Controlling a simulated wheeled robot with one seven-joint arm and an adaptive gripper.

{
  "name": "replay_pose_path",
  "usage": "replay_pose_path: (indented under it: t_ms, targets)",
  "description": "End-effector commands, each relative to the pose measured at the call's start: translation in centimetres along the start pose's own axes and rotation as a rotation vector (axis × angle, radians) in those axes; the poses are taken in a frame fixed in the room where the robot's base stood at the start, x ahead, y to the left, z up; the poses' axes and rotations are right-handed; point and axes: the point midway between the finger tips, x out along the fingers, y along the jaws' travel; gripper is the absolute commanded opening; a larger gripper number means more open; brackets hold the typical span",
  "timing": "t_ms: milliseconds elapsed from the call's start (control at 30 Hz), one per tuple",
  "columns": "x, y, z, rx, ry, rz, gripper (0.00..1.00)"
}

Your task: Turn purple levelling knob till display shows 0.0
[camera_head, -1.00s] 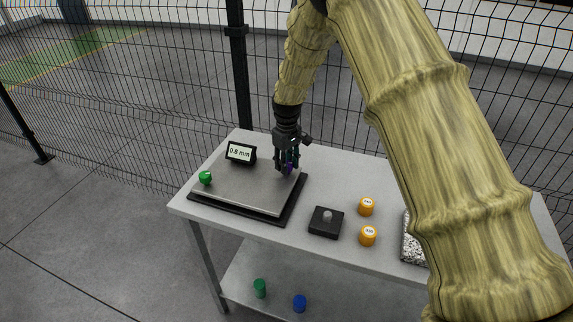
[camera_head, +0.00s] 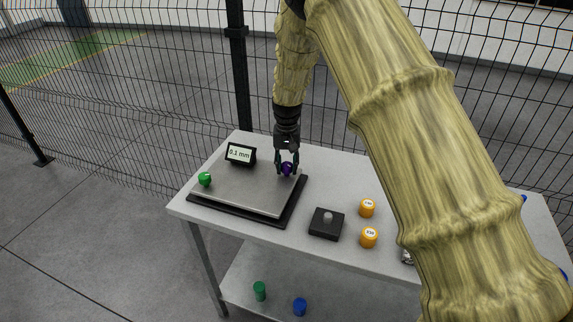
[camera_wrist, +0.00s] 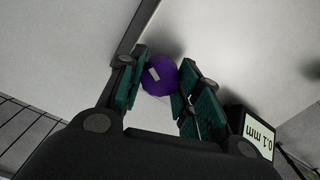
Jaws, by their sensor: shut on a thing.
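The purple levelling knob (camera_head: 287,169) stands at the right far corner of a grey levelling plate (camera_head: 242,191) on the table. It also shows in the wrist view (camera_wrist: 160,76), with a pale mark on its top. My gripper (camera_head: 287,166) points down over the knob, its fingers on either side and shut on it; the wrist view shows the teal finger pads (camera_wrist: 158,92) flanking it. The display (camera_head: 240,154) at the plate's back edge reads 0.1 mm; it also shows upside down in the wrist view (camera_wrist: 258,136).
A green knob (camera_head: 205,179) is at the plate's left corner. Green and blue cylinders (camera_head: 300,305) are on the lower shelf. A mesh fence stands behind the table.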

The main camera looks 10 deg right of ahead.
Motion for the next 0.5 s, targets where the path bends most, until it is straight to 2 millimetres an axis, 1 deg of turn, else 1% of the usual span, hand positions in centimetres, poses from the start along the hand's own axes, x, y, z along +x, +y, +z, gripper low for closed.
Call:
replay_pose_path:
  t_ms: [33,200,500]
  targets:
    - [0.49,0.07,0.34,0.015,-0.008,0.003,0.1]
    - [0.49,0.05,0.35,0.051,-0.008,0.002,0.1]
    - [0.48,0.04,0.35,0.062,-0.009,0.002,0.1]
